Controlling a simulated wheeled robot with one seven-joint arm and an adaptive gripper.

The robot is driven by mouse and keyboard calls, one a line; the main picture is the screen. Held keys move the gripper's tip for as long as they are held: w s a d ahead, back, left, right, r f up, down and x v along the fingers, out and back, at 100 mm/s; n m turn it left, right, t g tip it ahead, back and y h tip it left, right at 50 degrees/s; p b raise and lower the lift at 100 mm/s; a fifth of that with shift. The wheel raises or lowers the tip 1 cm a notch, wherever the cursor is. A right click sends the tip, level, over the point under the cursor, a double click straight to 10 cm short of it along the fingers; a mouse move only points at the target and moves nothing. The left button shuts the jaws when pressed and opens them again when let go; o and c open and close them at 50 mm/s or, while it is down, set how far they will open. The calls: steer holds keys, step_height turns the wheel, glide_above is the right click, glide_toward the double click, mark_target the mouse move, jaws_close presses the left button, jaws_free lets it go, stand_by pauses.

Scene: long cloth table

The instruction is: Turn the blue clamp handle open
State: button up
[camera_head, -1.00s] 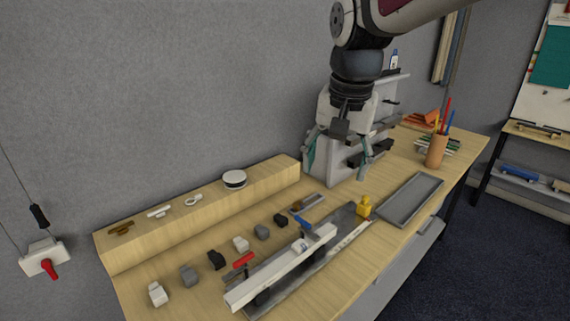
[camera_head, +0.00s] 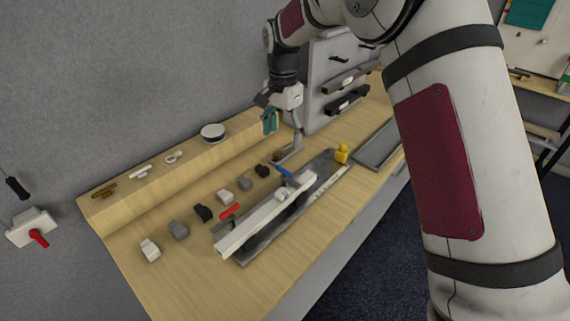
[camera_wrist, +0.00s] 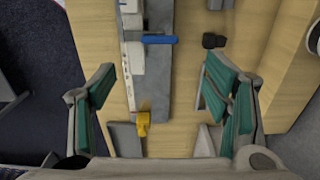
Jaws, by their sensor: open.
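The blue clamp handle (camera_head: 284,173) sits at the far end of a long white bar (camera_head: 260,218) on a grey metal base (camera_head: 240,260). In the wrist view the blue handle (camera_wrist: 160,39) lies crosswise, pointing right from the white bar, ahead of the fingers. My gripper (camera_head: 285,138) is open and empty above the table, behind and beyond the blue handle. In the wrist view its teal-padded fingers (camera_wrist: 165,103) are wide apart, one on each side of the bar's line. Nothing touches the handle.
A red handle (camera_head: 230,211) is at the bar's near end. A yellow piece (camera_head: 342,153) stands by the base's far end. Several small blocks (camera_head: 203,213) line the left side. A wooden ledge (camera_head: 120,210) runs along the wall, and a grey tray (camera_head: 377,150) lies at right.

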mark_target(283, 169)
step_height(283, 169, down, 11)
steer(key=shift+f+p, duration=0.2)
steer(key=shift+p, duration=0.9)
steer(key=c, duration=1.2)
